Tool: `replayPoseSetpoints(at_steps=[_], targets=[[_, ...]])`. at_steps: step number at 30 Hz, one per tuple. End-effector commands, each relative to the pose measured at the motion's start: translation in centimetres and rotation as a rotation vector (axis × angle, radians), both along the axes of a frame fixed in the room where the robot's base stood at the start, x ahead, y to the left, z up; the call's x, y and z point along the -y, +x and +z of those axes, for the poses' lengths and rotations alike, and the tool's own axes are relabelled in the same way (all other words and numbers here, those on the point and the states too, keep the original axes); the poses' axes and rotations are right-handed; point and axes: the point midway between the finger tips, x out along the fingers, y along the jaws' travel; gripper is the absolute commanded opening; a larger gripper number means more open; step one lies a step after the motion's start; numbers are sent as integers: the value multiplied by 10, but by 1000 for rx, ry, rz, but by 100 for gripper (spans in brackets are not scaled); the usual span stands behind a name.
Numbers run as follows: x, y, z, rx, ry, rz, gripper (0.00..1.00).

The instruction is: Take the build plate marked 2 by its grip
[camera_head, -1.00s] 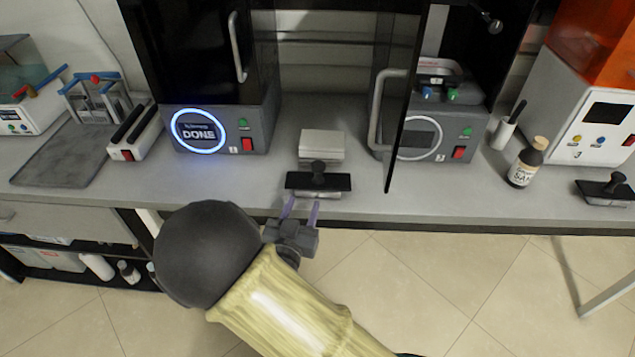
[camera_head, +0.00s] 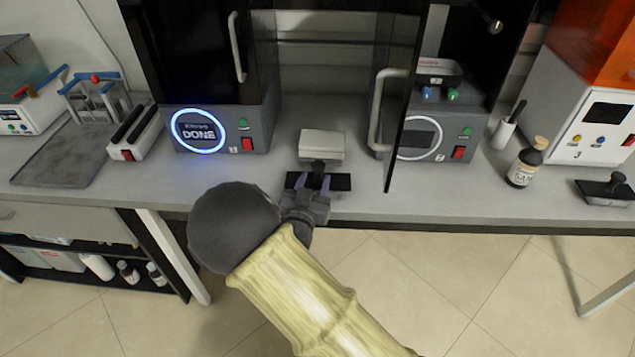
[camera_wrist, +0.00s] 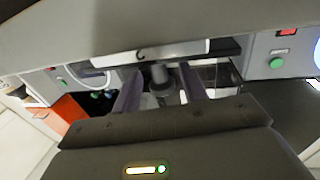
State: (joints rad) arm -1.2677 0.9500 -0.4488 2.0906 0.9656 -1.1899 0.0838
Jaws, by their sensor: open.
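A build plate (camera_head: 338,183) with a black top and an upright dark knob grip (camera_head: 318,168) lies near the bench's front edge. In the wrist view a pale strip (camera_wrist: 185,49) of it shows with a dark curved mark, partly cut off, so I cannot read the number for sure. My gripper (camera_head: 312,182) is open at the plate's front side. In the wrist view its two purple fingers (camera_wrist: 161,88) stand on either side of the grip (camera_wrist: 160,74), with visible gaps. I cannot tell how deep the grip sits between them.
A pale block (camera_head: 321,145) stands just behind the plate. An open black printer door (camera_head: 402,130) rises to the right. A printer (camera_head: 220,130) reading DONE stands left. A brown bottle (camera_head: 525,165) and another black-topped plate (camera_head: 605,190) are at the right.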

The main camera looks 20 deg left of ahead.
Motion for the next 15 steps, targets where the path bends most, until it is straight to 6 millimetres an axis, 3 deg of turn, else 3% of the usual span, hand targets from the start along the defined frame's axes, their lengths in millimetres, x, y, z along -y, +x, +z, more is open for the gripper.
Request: replayPoseSetpoints(at_steps=[6,15], targets=[[1,30,-2,1,1,-1,43],[1,33,-2,1,1,-1,43]])
